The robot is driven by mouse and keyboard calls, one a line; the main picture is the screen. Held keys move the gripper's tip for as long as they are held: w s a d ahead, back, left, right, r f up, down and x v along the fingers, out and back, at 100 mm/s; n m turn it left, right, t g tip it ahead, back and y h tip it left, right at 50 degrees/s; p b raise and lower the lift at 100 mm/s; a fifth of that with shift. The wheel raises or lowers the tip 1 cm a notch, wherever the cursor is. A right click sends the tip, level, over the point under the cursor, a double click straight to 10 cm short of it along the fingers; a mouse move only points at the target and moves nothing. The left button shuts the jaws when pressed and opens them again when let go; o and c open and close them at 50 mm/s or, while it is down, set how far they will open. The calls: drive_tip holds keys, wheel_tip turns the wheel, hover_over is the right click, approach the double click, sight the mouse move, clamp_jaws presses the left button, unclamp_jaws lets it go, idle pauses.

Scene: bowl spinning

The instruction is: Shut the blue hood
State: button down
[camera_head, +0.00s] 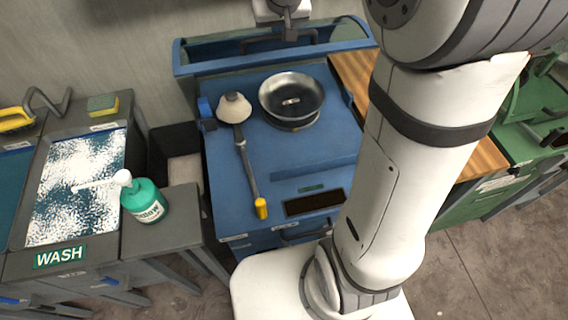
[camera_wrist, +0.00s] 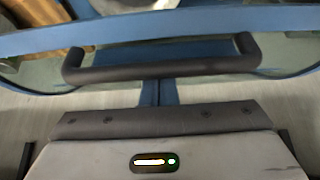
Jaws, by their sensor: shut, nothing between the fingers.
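The blue hood (camera_head: 340,45) has a blue frame and a clear curved pane. It stands raised at the back of the blue station (camera_head: 215,150), leaving the station's top uncovered. Its dark bar handle (camera_head: 255,45) crosses the front; in the wrist view the handle (camera_wrist: 160,67) lies across the middle, in front of the blue hood frame (camera_wrist: 210,22). My gripper (camera_head: 290,32) is at the hood, close to the handle, shut and empty. I cannot tell whether it touches the handle. The wrist view does not show the fingertips clearly.
A metal bowl (camera_head: 291,95) sits on a round base on the station, beside a cone-topped tool (camera_head: 234,108) and a yellow-ended lever (camera_head: 261,208). A wash basin (camera_head: 75,185) and green bottle (camera_head: 145,200) stand left. My arm covers part of the right side.

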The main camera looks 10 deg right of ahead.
sight(280, 50)
drive_tip(key=shift+s+f+b, duration=0.2)
drive_tip(key=shift+s+b, duration=0.05)
drive_tip(key=shift+s, duration=0.35)
drive_tip(key=shift+s+f+b, duration=0.15)
drive_tip(key=shift+s+b, duration=0.05)
drive_tip(key=shift+s, duration=0.4)
drive_tip(key=shift+s+f+b, duration=0.25)
drive_tip(key=shift+s+b, duration=0.2)
drive_tip(key=shift+s, duration=0.2)
drive_tip(key=s+f+b, duration=1.1)
drive_tip(key=s+b, duration=0.1)
drive_tip(key=s, duration=0.4)
drive_tip(key=shift+f, duration=0.15)
idle(0.3)
